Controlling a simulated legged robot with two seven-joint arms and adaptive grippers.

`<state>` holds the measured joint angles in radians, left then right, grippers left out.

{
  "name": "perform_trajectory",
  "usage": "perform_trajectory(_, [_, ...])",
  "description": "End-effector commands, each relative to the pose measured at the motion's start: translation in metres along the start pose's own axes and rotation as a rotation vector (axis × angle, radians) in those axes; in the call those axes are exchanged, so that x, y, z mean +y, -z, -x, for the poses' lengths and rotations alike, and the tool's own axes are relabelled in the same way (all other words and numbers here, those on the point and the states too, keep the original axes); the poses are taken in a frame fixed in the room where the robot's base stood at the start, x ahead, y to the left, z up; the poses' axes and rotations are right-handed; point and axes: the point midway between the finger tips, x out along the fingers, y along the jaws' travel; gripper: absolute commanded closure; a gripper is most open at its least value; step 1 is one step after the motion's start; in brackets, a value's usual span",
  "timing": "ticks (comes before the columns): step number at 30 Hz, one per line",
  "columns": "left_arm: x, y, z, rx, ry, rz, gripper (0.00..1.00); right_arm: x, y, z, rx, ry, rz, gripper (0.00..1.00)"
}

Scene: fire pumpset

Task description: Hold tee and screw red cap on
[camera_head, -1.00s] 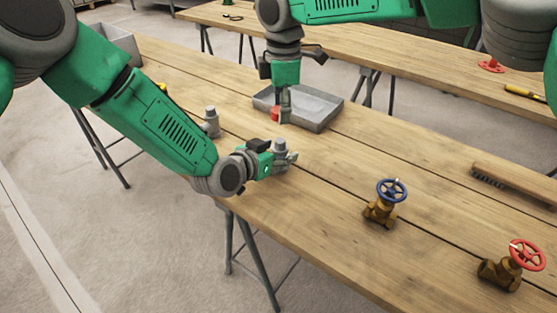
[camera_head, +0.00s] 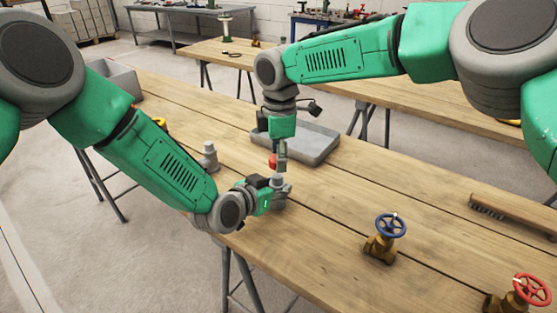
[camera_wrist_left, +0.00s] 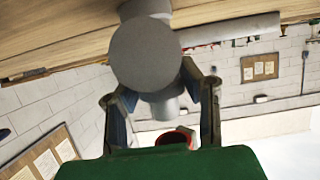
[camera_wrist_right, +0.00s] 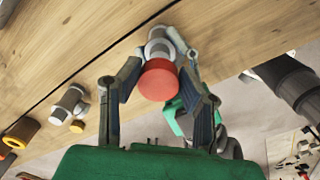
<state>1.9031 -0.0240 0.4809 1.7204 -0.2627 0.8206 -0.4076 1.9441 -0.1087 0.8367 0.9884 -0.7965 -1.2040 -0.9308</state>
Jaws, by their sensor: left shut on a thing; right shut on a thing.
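My left gripper (camera_head: 279,190) is shut on a grey tee (camera_wrist_left: 145,55), just above the near edge of the wooden table. The tee's end faces the left wrist camera. My right gripper (camera_head: 279,152) points down above the left one and is shut on the red cap (camera_wrist_right: 158,81). In the head view, the red cap (camera_head: 272,161) is close above the tee. In the right wrist view, the tee (camera_wrist_right: 160,46) shows right behind the cap. I cannot tell whether cap and tee touch.
A second grey fitting (camera_head: 208,156) stands on the table left of the grippers. A grey tray (camera_head: 318,146) lies behind them. A blue-wheel valve (camera_head: 384,237), a red-wheel valve (camera_head: 522,297) and a brush (camera_head: 512,212) are to the right. The table's middle is clear.

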Motion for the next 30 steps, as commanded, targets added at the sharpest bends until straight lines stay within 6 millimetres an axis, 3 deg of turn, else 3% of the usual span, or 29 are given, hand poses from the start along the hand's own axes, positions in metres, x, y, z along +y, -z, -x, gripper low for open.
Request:
perform_trajectory(3, [0.0, 0.0, 0.0, 0.0, 0.001, 0.0, 1.0, -0.001, 0.0, -0.014, -0.002, 0.001, 0.001, 0.91])
perform_trajectory(19, [-0.001, 0.0, 0.0, 0.0, 0.001, 0.0, 1.0, 0.0, 0.0, -0.015, -0.002, 0.001, 0.0, 0.91])
perform_trajectory(30, [-0.001, 0.0, 0.0, 0.0, 0.001, 0.0, 1.0, -0.001, 0.0, -0.032, -0.001, 0.001, 0.003, 0.91])
